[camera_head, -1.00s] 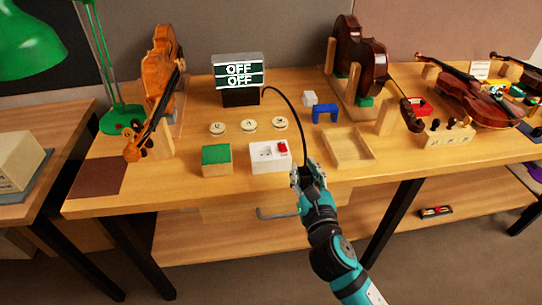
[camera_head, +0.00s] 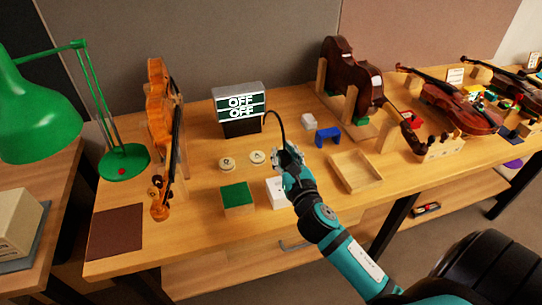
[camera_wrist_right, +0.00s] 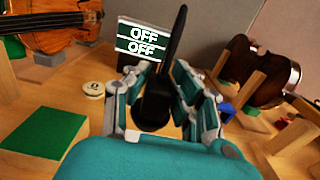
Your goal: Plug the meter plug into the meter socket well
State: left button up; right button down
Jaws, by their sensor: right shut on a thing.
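My right gripper (camera_head: 288,160) is shut on the black meter plug (camera_wrist_right: 152,108), whose black cable (camera_head: 278,124) rises from it and curves to the meter (camera_head: 240,109). The meter's two display lines both read OFF. The white socket box (camera_head: 276,193) stands on the bench just below the gripper in the head view; my gripper and arm hide most of it, including its red part and its openings. The plug is hidden in the head view and shows between the fingers in the wrist view. My left gripper is not in view.
A green-topped block (camera_head: 236,196) stands left of the white box. Round discs (camera_head: 227,164) lie behind it. A blue bracket (camera_head: 327,136), a white block (camera_head: 309,121) and an empty wooden tray (camera_head: 355,171) are to the right. A violin (camera_head: 160,120) stands at left.

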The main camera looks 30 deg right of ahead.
aim_at(284, 163)
jog(key=shift+s+d, duration=0.1)
jog(key=shift+s, duration=0.05)
jog(key=shift+f, duration=0.25)
notch_tip(284, 163, down, 3)
jog(key=shift+r+b, duration=0.2)
jog(key=shift+b, duration=0.85)
jog(key=shift+f+b, duration=0.95)
jog(key=shift+f, duration=0.25)
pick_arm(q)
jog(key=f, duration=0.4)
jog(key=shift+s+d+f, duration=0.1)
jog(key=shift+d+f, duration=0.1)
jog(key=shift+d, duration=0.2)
pick_arm(e)
jog(key=shift+f, duration=0.2)
pick_arm(q)
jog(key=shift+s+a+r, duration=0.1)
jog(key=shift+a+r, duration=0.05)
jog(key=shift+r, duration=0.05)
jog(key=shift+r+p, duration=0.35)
jog(key=shift+p, duration=0.05)
